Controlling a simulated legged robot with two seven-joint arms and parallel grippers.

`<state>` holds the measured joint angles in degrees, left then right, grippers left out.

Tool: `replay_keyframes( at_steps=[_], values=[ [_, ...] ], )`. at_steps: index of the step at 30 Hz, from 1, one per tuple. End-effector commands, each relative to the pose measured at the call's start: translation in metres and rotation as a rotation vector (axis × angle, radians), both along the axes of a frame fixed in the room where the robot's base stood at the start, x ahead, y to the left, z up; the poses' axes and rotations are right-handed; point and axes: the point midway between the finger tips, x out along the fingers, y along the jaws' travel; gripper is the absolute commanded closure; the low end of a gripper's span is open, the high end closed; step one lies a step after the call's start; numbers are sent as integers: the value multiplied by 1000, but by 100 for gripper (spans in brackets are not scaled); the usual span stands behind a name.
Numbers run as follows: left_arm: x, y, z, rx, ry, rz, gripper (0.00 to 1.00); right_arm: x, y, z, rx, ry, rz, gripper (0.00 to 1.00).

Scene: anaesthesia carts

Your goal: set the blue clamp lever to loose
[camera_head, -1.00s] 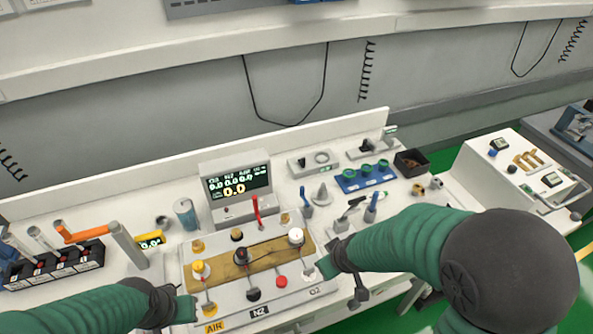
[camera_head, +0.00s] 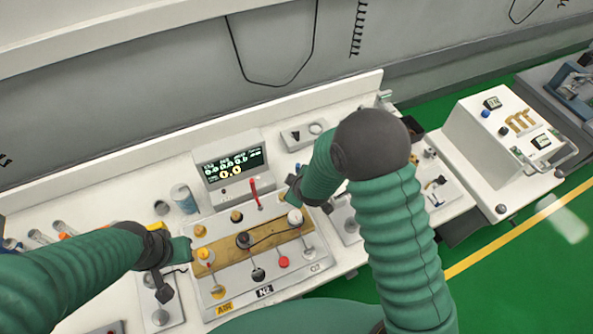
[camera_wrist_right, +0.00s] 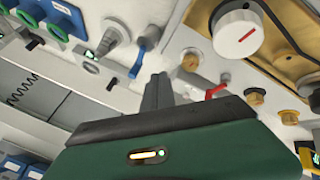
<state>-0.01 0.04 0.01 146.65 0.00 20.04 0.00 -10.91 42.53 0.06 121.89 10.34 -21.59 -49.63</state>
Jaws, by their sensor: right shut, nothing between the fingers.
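The blue lever (camera_wrist_right: 144,50) shows in the right wrist view, standing from a pale panel beside a grey cone-shaped knob (camera_wrist_right: 116,28). In the head view my right arm hides most of that area. My right gripper (camera_wrist_right: 159,82) is shut and empty, its fingertips just short of the lever; I see no clear contact. In the head view the right gripper (camera_head: 291,184) is over the bench, right of the red lever (camera_head: 255,192). My left gripper (camera_head: 190,250) is at the left edge of the gas panel; its fingers cannot be made out.
The gas panel (camera_head: 225,283) carries several knobs and a white dial (camera_head: 296,217). A display (camera_head: 232,166) stands behind it.

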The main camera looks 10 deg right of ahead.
Motion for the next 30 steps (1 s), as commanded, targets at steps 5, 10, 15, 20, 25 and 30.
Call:
replay_keyframes(
  at_steps=[5,10,15,20,25,30],
  values=[
    [0,0,9,0,0,0,100,21,2,-30,0,1,0,100],
    [0,0,20,0,0,0,100,47,-12,-35,1,-1,-6,100],
    [0,0,24,0,0,0,100,60,-19,-38,1,0,-1,100],
    [0,0,23,0,0,0,100,61,-20,-38,0,0,0,100],
    [0,0,23,0,0,0,100,61,-20,-38,-1,-1,0,100],
    [0,0,23,0,0,0,100,61,-20,-38,0,0,-11,100]
  ],
)
